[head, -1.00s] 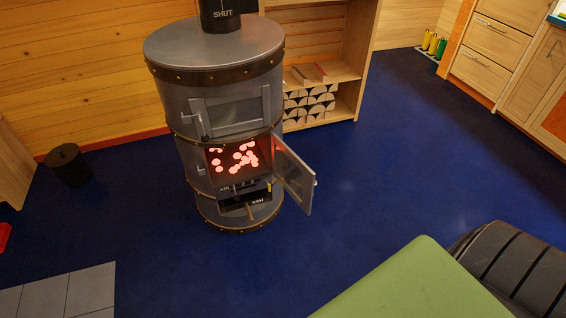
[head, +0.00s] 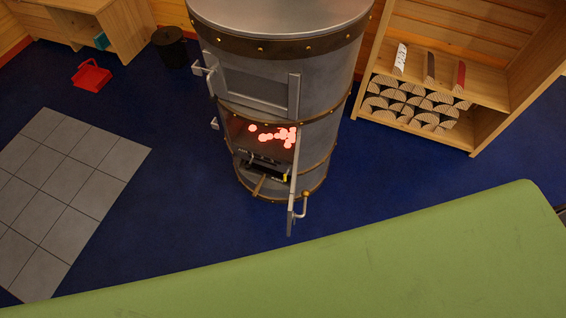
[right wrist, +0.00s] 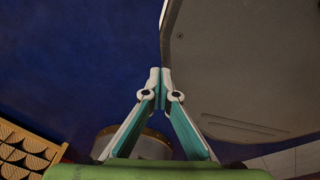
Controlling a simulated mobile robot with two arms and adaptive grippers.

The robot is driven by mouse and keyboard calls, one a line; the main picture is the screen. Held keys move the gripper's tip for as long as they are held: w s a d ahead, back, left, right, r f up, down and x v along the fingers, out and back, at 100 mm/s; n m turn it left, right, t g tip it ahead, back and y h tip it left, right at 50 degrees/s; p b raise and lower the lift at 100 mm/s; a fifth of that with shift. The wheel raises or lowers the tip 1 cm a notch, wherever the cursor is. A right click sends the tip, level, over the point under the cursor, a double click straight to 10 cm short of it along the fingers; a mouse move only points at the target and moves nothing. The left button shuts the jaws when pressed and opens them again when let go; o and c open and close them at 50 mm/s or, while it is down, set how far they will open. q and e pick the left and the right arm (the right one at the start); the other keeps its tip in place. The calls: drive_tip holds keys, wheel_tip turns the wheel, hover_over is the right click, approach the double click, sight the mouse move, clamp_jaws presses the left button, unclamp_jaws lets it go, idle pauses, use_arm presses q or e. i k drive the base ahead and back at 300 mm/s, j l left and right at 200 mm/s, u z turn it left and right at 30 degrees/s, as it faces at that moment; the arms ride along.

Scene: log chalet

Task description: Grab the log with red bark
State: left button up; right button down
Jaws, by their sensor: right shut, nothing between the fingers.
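The log with red bark (head: 461,75) leans on the upper shelf of the wooden rack in the head view, at the right end of a row of three. A dark brown log (head: 430,67) and a white log with dark spots (head: 401,58) stand to its left. My right gripper (right wrist: 160,78) shows only in the right wrist view. Its fingertips are together with nothing between them, over blue floor and apart from the logs. My left gripper is not in view.
The round metal stove (head: 325,95) stands left of the rack (head: 490,95), its lower door (head: 295,185) open on glowing coals. Blue floor (head: 385,180) is clear before the rack.

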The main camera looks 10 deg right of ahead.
sight(459, 79)
drive_tip(key=l+u, duration=0.15)
drive_tip(key=l, duration=0.45)
drive_tip(key=l+u, duration=0.15)
drive_tip(key=l, duration=0.45)
drive_tip(key=z, duration=1.8)
drive_tip(key=i+l+u, duration=0.1)
drive_tip(key=i+u, duration=0.2)
drive_tip(key=i, duration=0.15)
